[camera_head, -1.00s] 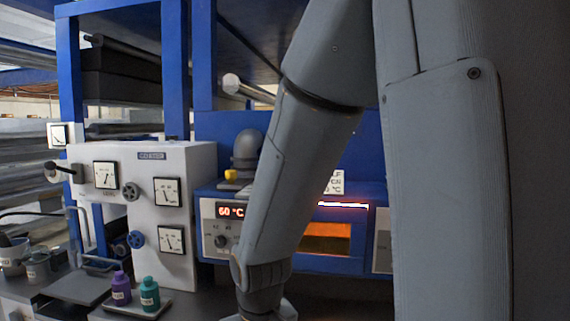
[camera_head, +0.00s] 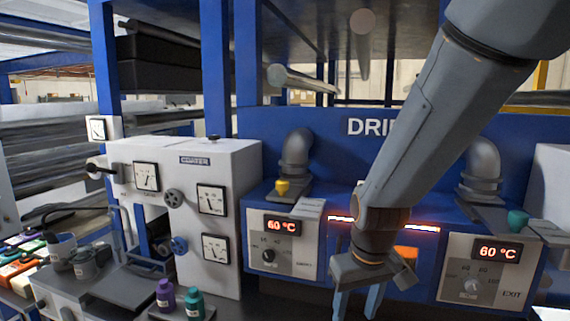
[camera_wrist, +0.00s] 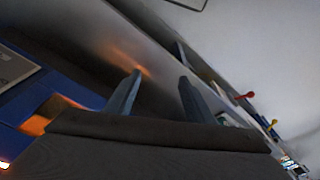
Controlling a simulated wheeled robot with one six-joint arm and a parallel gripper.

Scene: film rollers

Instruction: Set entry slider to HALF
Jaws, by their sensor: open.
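A yellow slider knob (camera_head: 283,186) sits at the foot of the grey pipe (camera_head: 297,152) on top of the dryer's left module. Its setting marks are too small to read. A teal knob (camera_head: 517,219) sits at the matching pipe on the right module, whose panel reads EXIT. My gripper (camera_head: 357,303) is low in front of the dryer's middle, right of and below the yellow knob, and touches no knob. Its two fingers are apart and empty in the wrist view (camera_wrist: 160,76). The yellow knob is not clearly identifiable in the wrist view.
The left panel (camera_head: 292,244) and right panel (camera_head: 485,268) both read 60 °C. The white coater (camera_head: 240,190) stands left of the dryer. Purple (camera_head: 165,296) and teal (camera_head: 194,304) bottles stand below it. My arm covers part of the dryer sign and middle.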

